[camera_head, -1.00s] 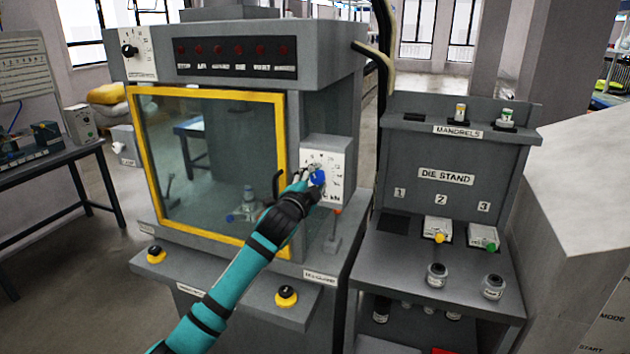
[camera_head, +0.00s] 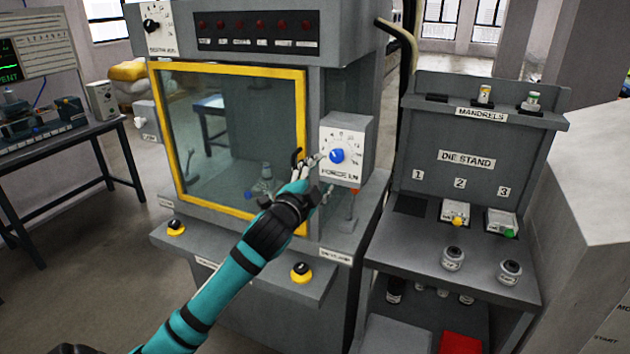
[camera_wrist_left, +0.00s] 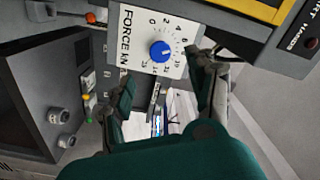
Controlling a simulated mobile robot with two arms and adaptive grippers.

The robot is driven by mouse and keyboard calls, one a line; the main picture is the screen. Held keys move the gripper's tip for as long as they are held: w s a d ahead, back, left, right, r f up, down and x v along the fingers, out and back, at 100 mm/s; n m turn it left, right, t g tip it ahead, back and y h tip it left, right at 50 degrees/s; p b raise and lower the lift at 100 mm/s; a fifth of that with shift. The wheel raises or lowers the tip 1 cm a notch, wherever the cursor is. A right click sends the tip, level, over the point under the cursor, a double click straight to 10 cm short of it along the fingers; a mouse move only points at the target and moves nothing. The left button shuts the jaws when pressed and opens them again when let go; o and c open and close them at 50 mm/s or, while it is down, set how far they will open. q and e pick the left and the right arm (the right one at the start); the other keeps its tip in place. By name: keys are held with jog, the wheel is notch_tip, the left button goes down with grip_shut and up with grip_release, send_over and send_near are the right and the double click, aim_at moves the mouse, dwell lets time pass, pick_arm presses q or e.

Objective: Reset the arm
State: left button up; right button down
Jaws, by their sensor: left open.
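My left gripper (camera_head: 306,172) is open and empty in the head view, just left of and below the blue force knob (camera_head: 337,156). The knob sits on a white dial plate (camera_head: 342,137) on the grey press machine and is apart from the fingers. In the left wrist view the open fingers (camera_wrist_left: 160,85) stand below the blue knob (camera_wrist_left: 160,51), with nothing between them. The dial there is lettered FORCE kN. My right gripper is not seen; only a dark piece of my own body shows at the bottom left.
The machine has a yellow-framed glass door (camera_head: 230,72) and two yellow-and-black buttons, one of them (camera_head: 301,272) on the front ledge. A grey die stand (camera_head: 385,240) is on the right. A dark bench (camera_head: 60,135) is at the left. Open floor lies between bench and machine.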

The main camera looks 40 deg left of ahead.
pick_arm(q)
jog(key=shift+v, duration=1)
